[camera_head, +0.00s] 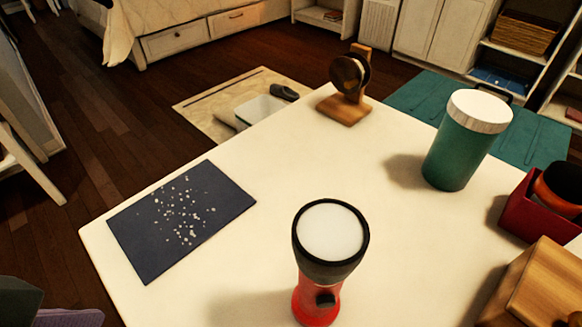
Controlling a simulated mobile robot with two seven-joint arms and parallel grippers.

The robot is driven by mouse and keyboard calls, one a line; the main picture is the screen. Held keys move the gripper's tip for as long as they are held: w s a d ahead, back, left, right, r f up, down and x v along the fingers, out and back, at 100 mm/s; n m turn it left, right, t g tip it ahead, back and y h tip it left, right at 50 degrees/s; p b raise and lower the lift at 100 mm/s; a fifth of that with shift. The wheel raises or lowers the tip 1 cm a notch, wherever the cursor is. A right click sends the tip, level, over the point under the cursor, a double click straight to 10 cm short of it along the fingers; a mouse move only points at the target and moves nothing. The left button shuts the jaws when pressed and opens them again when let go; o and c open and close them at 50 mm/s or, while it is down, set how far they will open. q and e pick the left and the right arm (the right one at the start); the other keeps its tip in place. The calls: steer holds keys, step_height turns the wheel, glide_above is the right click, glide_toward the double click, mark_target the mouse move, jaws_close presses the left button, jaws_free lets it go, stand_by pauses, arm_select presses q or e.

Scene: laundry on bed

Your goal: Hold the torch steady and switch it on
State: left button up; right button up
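A torch (318,295) stands upright on the white table at the front middle, with a red body, a black head and a pale lens facing up. A dark switch (326,298) shows on the side of its body facing me. The lens looks plain whitish, and I cannot tell whether it is lit. Neither of my grippers shows clearly. A dark grey shape at the lower left corner is cut off by the frame, and I cannot tell what it is. Nothing is seen touching the torch.
On the white table (262,185) lie a dark speckled mat (150,240) at left, a wooden stand (345,108) at the back, a green canister (452,155), a red box (533,212) and a wooden block (545,290) at right. Clear table surrounds the torch's left and back.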

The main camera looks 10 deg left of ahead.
mark_target(308, 306)
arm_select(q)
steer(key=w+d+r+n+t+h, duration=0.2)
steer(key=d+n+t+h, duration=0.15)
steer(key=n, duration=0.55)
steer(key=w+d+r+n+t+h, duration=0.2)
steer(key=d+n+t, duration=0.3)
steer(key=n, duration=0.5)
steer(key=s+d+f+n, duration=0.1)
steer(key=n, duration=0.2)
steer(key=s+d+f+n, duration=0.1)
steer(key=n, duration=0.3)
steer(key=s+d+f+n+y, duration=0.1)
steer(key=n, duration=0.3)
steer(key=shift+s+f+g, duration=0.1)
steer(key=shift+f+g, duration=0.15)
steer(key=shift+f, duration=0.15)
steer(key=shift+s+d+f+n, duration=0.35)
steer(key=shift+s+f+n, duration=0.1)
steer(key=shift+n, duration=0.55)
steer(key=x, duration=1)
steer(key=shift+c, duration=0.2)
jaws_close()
